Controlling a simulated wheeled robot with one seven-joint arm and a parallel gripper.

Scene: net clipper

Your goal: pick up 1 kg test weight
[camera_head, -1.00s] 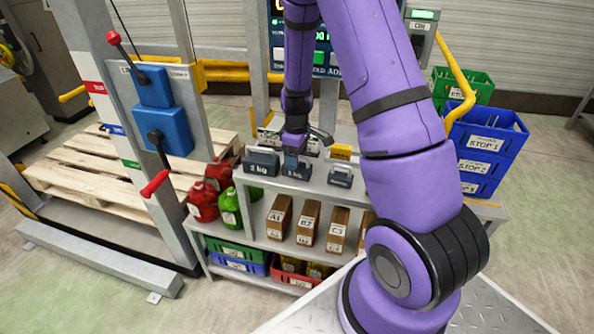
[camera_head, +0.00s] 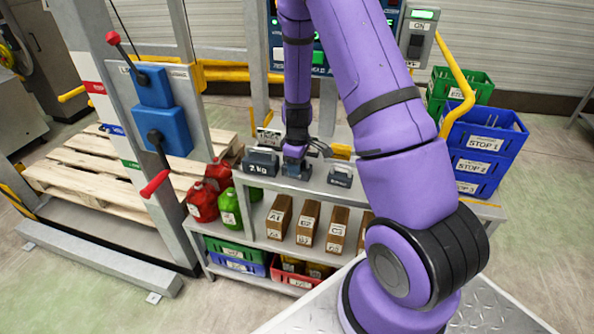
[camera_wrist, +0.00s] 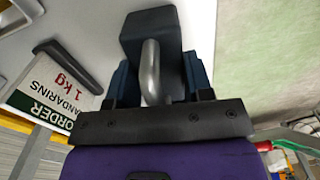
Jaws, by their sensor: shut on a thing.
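The middle weight (camera_wrist: 150,25) is a dark block with a grey metal handle. It stands on the shelf top between two other weights, and in the head view my gripper mostly covers it. My gripper (camera_wrist: 160,80) is shut on its handle, with one finger on each side in the wrist view. In the head view my gripper (camera_head: 295,163) is low over the shelf top. The weight's label is hidden now. No gap under the weight can be made out.
A larger weight marked 2 kg (camera_head: 262,161) stands close on the left, a smaller weight (camera_head: 340,177) on the right. An order card (camera_wrist: 48,88) stands near my gripper. Boxes (camera_head: 308,222) fill the shelf below. Blue crates (camera_head: 487,143) are at the right.

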